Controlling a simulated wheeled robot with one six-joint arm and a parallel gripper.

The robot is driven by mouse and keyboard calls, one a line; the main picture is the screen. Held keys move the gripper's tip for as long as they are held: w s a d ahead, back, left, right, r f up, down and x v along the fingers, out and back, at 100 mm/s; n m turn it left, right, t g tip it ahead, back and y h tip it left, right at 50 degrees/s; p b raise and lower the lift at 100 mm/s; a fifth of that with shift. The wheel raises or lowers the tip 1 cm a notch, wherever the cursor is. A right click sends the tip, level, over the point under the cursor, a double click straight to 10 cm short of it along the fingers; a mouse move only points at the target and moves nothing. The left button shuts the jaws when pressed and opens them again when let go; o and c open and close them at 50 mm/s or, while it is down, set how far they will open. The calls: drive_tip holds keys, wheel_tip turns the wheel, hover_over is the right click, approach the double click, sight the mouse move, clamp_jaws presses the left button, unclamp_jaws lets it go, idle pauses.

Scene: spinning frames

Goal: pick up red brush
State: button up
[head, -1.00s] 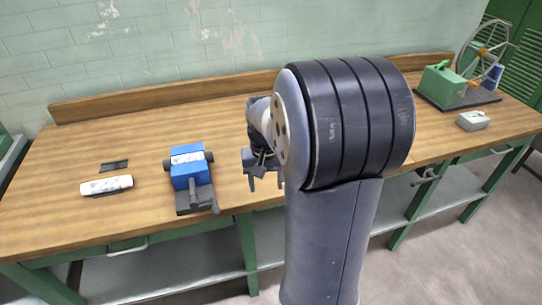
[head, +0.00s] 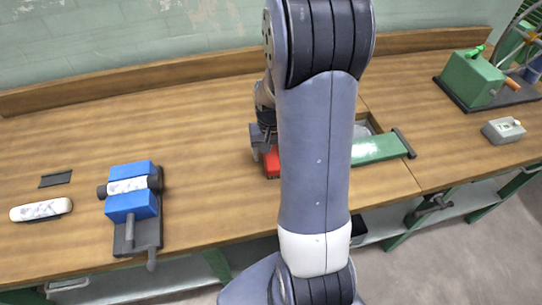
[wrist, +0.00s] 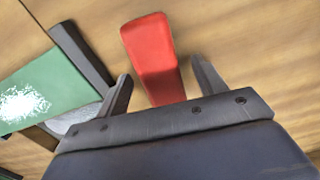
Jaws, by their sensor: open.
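The red brush (wrist: 153,60) lies on the wooden bench in the wrist view, its near part between my two fingers and its far end reaching past them. My gripper (wrist: 162,82) is open, with a finger on each side of the brush and a gap visible on both sides. In the head view only a small part of the red brush (head: 272,163) shows, beside my gripper (head: 262,152). My arm hides the rest. I cannot tell how high the fingers are above the bench.
A green tool with a dark bar (head: 380,149) lies close to the right of the brush. A blue vise (head: 132,190) and a white object (head: 41,209) stand to the left. A green machine (head: 472,80) and a grey box (head: 503,130) are at the right. Bench between vise and brush is clear.

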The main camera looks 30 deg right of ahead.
drive_tip(key=shift+f, duration=0.65)
drive_tip(key=shift+c, duration=0.3)
drive_tip(key=c, duration=1)
drive_tip(key=shift+r, duration=0.15)
